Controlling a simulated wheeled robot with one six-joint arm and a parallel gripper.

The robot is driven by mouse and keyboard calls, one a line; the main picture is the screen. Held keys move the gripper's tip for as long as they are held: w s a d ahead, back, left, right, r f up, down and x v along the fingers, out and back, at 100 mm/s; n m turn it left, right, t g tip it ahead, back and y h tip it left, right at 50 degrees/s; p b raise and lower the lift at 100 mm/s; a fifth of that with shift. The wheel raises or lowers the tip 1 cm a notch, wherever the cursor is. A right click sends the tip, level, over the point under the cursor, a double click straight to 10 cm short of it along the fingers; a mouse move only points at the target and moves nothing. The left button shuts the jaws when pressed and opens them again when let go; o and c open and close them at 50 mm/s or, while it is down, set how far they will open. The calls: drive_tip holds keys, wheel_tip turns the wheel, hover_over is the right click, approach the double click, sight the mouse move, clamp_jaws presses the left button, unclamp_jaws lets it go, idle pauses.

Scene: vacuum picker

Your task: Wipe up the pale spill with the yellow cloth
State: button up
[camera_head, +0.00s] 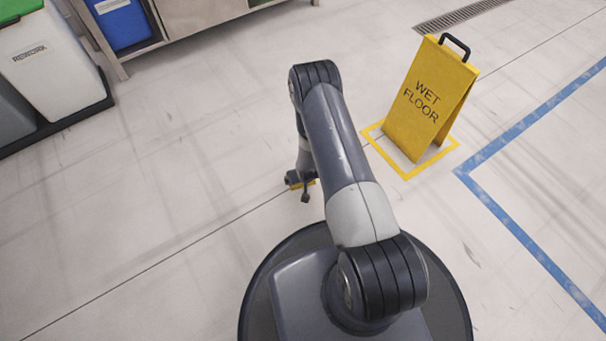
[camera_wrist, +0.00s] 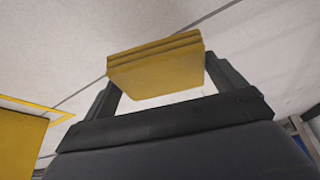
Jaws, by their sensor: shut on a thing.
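The yellow cloth (camera_wrist: 158,68) is folded into a layered pad and sits between the two dark fingers of my gripper (camera_wrist: 162,85) in the wrist view. My gripper is shut on it. In the head view my gripper (camera_head: 302,188) is low over the floor, and only a small yellow edge of the cloth (camera_head: 303,184) shows beside it. I cannot make out the pale spill on the light floor in either view. I cannot tell whether the cloth touches the floor.
A yellow wet floor sign (camera_head: 433,98) stands inside a yellow floor outline (camera_head: 406,178) at the right. A blue line (camera_head: 520,232) runs further right. Bins (camera_head: 50,65) and a shelf with a blue box (camera_head: 124,24) are at the upper left. The left floor is clear.

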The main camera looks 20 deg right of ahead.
drive_tip(key=shift+r+p, duration=0.35)
drive_tip(key=shift+r, duration=0.85)
